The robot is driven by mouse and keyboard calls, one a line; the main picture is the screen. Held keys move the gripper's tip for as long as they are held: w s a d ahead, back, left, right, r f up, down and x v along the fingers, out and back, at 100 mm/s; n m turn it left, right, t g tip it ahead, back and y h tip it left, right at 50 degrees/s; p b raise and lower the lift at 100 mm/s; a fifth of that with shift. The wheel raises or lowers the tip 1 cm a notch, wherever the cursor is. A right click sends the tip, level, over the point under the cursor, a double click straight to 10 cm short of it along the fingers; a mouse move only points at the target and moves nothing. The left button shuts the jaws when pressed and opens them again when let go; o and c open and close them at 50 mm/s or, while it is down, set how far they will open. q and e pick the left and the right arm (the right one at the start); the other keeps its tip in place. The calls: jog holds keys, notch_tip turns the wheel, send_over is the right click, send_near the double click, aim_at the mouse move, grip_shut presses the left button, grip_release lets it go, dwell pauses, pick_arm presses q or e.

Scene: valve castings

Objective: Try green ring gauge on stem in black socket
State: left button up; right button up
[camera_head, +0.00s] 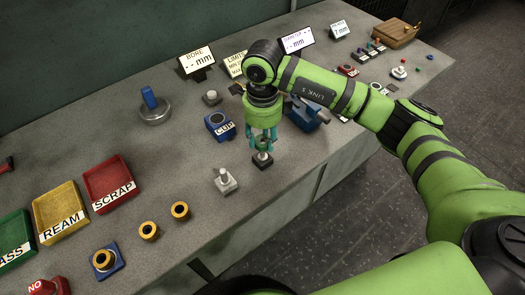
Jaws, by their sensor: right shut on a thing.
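My right gripper (263,147), with teal fingers, points down over the black socket (262,164) near the middle of the bench. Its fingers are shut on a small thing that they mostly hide. I cannot make out that thing's colour or shape. A pale stem-like part shows just above the black socket, between or under the fingertips. I cannot tell whether the fingers touch it. I cannot clearly pick out the green ring gauge. My left gripper is not in view.
A pale socket with a grey part (225,181) stands left of the black one. A blue CUP holder (219,126) and a blue vise-like block (307,113) stand behind. Yellow rings (180,211) and the red SCRAP tray (108,187) lie left. The bench's front edge is close.

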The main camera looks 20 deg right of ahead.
jog(key=shift+r+p, duration=0.85)
jog(key=shift+r, duration=0.9)
